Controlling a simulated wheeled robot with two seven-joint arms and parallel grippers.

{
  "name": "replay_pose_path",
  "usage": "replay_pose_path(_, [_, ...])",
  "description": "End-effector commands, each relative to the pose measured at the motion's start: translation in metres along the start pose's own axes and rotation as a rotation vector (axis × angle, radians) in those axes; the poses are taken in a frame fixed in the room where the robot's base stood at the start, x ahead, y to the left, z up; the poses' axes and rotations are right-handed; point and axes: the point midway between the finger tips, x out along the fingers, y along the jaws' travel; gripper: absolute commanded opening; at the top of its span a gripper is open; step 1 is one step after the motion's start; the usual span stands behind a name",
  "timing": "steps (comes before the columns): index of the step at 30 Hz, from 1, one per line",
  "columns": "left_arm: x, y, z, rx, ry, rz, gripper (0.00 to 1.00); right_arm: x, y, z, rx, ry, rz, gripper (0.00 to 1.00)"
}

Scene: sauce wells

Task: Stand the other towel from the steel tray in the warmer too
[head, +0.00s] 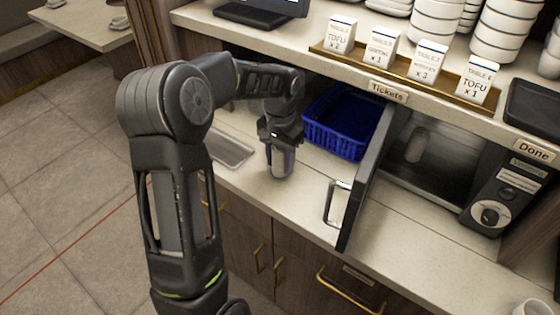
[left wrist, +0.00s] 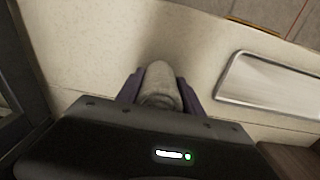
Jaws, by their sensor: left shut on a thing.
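My left gripper (head: 282,172) is shut on a pale rolled towel (left wrist: 160,82), just above the counter. In the left wrist view the towel sits between the two purple fingers (left wrist: 160,92). In the head view the fingers mostly hide it. The steel tray (head: 230,152) lies on the counter just left of the gripper. It also shows at the right of the left wrist view (left wrist: 275,82), and its visible part is bare. The warmer (head: 488,195) stands to the right with its door (head: 362,180) swung open. A dim pale upright shape (head: 415,146) shows inside. My right gripper is out of view.
A blue basket (head: 335,138) stands behind, between the gripper and the open door. The door juts forward across the counter, between gripper and warmer opening. An upper shelf (head: 300,45) with ticket cards overhangs the back. Counter is clear in front of the basket.

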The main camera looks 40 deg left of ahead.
Motion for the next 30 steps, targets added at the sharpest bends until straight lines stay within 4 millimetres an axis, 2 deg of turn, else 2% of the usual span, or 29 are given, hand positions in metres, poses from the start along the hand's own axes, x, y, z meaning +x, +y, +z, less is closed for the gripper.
replay_pose_path(3, [0.0073, -0.0003, 0.0001, -0.001, 0.001, 0.0, 0.04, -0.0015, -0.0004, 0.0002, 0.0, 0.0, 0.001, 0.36])
replay_pose_path(14, [0.0122, -0.0002, -0.0002, -0.001, 0.002, 0.0, 0.04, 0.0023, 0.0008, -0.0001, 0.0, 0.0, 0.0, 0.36])
replay_pose_path(15, [0.0106, -0.0002, -0.0002, -0.001, 0.002, 0.0, 0.47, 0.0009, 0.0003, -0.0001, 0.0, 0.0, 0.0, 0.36])
replay_pose_path(22, [0.0105, -0.0002, -0.0001, -0.001, 0.001, 0.0, 0.66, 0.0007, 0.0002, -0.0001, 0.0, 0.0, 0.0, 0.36])
replay_pose_path(30, [0.0091, -0.0003, -0.0001, -0.001, 0.001, 0.0, 0.66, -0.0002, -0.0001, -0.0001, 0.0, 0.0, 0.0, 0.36])
